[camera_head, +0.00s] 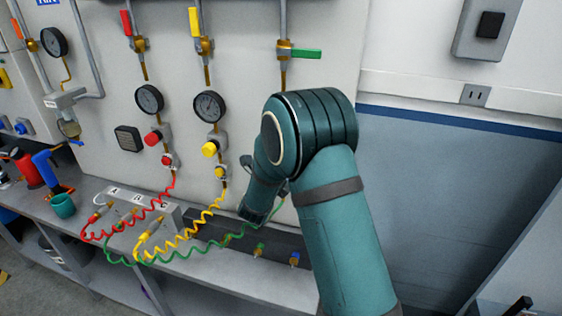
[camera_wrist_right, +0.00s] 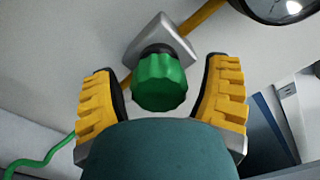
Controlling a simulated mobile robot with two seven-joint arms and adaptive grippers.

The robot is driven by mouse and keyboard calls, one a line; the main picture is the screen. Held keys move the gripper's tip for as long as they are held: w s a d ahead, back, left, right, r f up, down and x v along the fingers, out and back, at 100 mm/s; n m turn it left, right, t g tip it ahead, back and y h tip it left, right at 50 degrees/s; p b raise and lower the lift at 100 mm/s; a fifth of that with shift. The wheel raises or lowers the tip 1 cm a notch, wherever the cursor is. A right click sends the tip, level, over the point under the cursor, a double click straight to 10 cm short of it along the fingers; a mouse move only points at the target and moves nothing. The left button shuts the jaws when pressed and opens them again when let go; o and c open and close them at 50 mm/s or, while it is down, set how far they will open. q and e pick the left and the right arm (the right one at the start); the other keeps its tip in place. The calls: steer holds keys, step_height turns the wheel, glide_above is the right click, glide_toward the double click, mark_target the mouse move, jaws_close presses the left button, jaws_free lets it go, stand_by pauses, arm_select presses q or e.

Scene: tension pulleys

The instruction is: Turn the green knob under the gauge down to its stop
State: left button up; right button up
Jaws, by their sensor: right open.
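The green knob (camera_wrist_right: 160,82) shows in the right wrist view on a grey metal valve body (camera_wrist_right: 158,45) on the pale wall panel. The rim of a round gauge (camera_wrist_right: 282,8) shows at the top right corner, with a brass pipe running to the valve. My right gripper (camera_wrist_right: 163,70) is open, with one yellow ribbed finger on each side of the knob. Gaps show between the knob and both fingers. In the head view my right arm hides the green knob and its gauge. My left gripper is not in view.
In the head view, the red knob (camera_head: 152,138) and yellow knob (camera_head: 209,149) sit left of my arm, under their gauges. A green lever (camera_head: 306,53) is above my arm. Coiled red, yellow and green hoses lie over the bench (camera_head: 190,265) below.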

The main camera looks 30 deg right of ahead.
steer(key=v, duration=1.1)
steer(key=shift+s+a, duration=0.25)
steer(key=s+f+m+g+y+b, duration=0.1)
steer(key=s+f+m+g+y, duration=0.1)
steer(key=s+f+m+g, duration=0.5)
steer(key=s+f+m+g+y+b, duration=0.1)
steer(key=s+f+m+g+y, duration=0.3)
steer(key=f, duration=0.8)
steer(key=s+a+f+m+g+y+b, duration=0.2)
steer(key=s+a+f+m+g+y, duration=0.2)
steer(key=s+a+f+m+y, duration=0.65)
steer(key=w+a+f+m+t, duration=0.1)
steer(key=a+m, duration=0.3)
steer(key=m, duration=0.4)
steer(key=w+a+f+m+t+y+b, duration=0.1)
steer(key=a+f+m+t, duration=0.3)
steer(key=m, duration=0.5)
steer(key=shift+w+a, duration=0.2)
steer(key=shift+w, duration=0.65)
